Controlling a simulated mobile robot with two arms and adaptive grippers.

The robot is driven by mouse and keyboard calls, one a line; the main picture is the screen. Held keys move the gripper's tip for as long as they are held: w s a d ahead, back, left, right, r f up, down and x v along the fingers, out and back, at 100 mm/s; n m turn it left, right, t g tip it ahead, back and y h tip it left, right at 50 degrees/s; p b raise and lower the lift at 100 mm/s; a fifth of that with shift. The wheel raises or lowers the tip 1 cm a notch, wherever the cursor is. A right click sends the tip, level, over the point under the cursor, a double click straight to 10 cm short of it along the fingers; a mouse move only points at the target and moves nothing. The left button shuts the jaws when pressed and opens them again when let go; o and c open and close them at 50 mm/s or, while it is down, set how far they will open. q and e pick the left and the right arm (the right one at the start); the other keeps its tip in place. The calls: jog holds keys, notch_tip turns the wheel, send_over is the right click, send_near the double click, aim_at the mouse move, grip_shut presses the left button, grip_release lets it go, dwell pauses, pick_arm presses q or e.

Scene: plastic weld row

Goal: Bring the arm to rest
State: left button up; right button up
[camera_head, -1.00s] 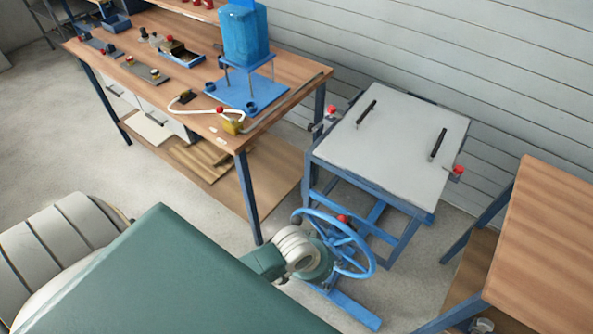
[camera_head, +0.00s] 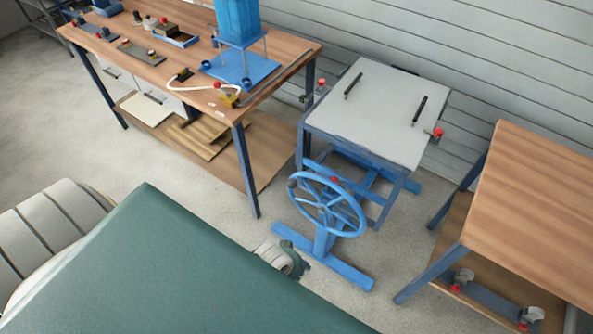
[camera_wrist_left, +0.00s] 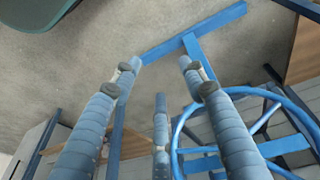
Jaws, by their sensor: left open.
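Part of my left arm (camera_head: 282,258) shows in the head view, low in the middle, just past the edge of my green body; its fingers cannot be made out there. In the left wrist view my left gripper (camera_wrist_left: 159,78) is open and empty, with its ribbed blue-grey fingers spread apart over the concrete floor. The blue handwheel (camera_head: 327,204) stands beyond the arm in the head view, clear of it. The wheel also shows in the left wrist view (camera_wrist_left: 178,133), partly behind a finger. My right gripper is not in view.
A grey-topped table (camera_head: 378,112) with a blue frame stands behind the wheel. A wooden workbench (camera_head: 150,72) with a blue press (camera_head: 238,25) is at the left. Another wooden table (camera_head: 535,200) is at the right.

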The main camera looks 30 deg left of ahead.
pick_arm(q)
jog(key=shift+s+f, duration=0.1)
jog(key=shift+f, duration=0.05)
dwell(0.4)
jog(key=s+a+f, duration=0.1)
jog(key=s+f, duration=0.4)
jog(key=s, duration=0.3)
jog(key=s+a+f+m+g, duration=0.1)
jog(key=s+a+f, duration=0.1)
jog(key=s+f, duration=0.3)
jog(key=s+a+f+m+g+y, duration=0.1)
jog(key=s+f, duration=0.5)
jog(key=s, duration=0.6)
jog(key=shift+s+a, duration=0.3)
jog(key=shift+a, duration=0.1)
jog(key=shift+a, duration=0.1)
jog(key=shift+c, duration=0.4)
dwell(0.5)
